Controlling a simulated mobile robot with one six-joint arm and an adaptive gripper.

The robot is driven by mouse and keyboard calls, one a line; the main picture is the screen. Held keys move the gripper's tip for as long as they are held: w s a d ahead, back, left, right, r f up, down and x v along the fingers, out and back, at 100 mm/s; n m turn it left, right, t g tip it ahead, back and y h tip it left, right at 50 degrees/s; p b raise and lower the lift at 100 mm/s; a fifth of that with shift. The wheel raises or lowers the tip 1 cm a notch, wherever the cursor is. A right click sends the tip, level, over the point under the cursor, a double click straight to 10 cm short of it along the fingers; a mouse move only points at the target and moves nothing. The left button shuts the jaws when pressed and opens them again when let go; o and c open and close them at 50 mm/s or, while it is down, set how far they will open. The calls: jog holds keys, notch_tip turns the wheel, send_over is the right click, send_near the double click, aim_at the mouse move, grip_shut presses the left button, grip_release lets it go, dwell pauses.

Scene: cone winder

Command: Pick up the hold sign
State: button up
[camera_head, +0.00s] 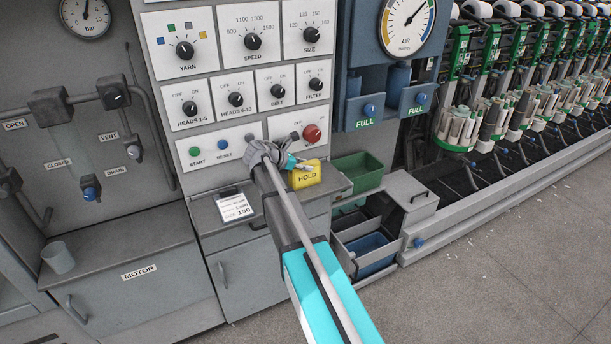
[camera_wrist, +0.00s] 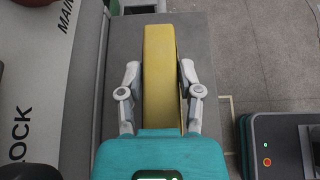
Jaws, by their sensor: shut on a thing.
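The hold sign (camera_head: 306,175) is a small yellow block with the word HOLD on its face. In the head view it sits at the right end of the grey ledge below the control panel. In the wrist view the yellow sign (camera_wrist: 160,75) stands between the two fingers of my gripper (camera_wrist: 160,92), seen from above. My gripper (camera_head: 300,165) is shut on the sign, with a finger on each side. I cannot tell whether the sign still touches the ledge.
The control panel (camera_head: 235,100) with knobs and a red button (camera_head: 312,133) rises behind the sign. A card (camera_head: 234,207) lies on the ledge to the left. A green bin (camera_head: 358,172) and a blue bin (camera_head: 370,250) are to the right. Open floor (camera_head: 500,270) lies at the lower right.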

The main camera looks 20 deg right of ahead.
grip_shut()
notch_tip(320, 180, up, 3)
jog(key=p, duration=0.2)
jog(key=shift+f+p, duration=0.15)
jog(key=shift+p, duration=0.25)
jog(key=s+d+r+p, duration=0.2)
jog(key=s+r+p, duration=0.8)
jog(key=s, duration=0.3)
jog(key=shift+s+r, duration=0.15)
jog(key=shift+s, duration=0.25)
